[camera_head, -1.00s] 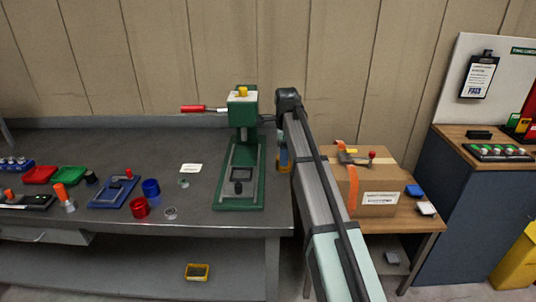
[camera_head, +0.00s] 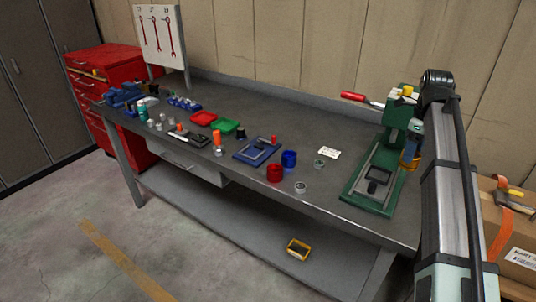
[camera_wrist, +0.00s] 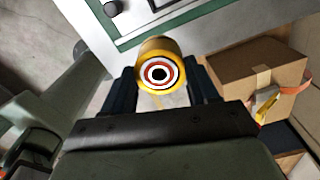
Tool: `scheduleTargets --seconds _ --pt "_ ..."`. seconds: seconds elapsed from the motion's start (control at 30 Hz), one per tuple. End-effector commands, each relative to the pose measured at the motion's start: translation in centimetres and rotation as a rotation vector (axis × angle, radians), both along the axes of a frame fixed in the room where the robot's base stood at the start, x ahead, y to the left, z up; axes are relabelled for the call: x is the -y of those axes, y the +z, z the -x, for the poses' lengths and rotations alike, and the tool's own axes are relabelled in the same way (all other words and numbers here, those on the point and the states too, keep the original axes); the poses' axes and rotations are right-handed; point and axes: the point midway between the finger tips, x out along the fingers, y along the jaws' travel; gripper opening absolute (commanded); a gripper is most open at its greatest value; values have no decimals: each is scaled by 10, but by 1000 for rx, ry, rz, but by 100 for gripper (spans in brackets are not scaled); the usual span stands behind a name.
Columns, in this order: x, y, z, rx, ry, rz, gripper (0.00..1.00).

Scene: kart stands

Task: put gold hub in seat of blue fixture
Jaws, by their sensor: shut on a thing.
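The gold hub (camera_wrist: 150,47) is a short gold cylinder held between the two dark fingers of my gripper (camera_wrist: 160,82) in the wrist view. Its near end shows red and white rings around a dark centre. In the head view my gripper (camera_head: 410,157) is at the right, beside the green press, with a bit of gold showing at its tip. The blue fixture (camera_head: 243,157) lies flat on the grey bench, well left of my gripper, with a red knob at its back right corner. Its seat is too small to make out.
The green press (camera_head: 357,197) with a red handle stands between my gripper and the fixture. A red ring (camera_head: 275,173), a blue ring (camera_head: 289,158) and a small grey ring (camera_head: 300,187) sit right of the fixture. Green and red trays lie behind it. A cardboard box (camera_head: 510,235) stands far right.

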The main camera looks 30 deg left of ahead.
Motion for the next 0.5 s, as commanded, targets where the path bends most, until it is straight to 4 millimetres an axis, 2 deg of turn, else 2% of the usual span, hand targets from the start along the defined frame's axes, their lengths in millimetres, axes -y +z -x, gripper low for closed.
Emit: scheduleTargets --seconds 0.03,0.2,0.37,0.5 --pt "-18 13 9 3 -21 -1 14" --pt "-69 45 36 2 -103 -1 14" --pt "-120 67 53 1 -149 -1 14" --pt "-171 75 58 0 -148 0 14"
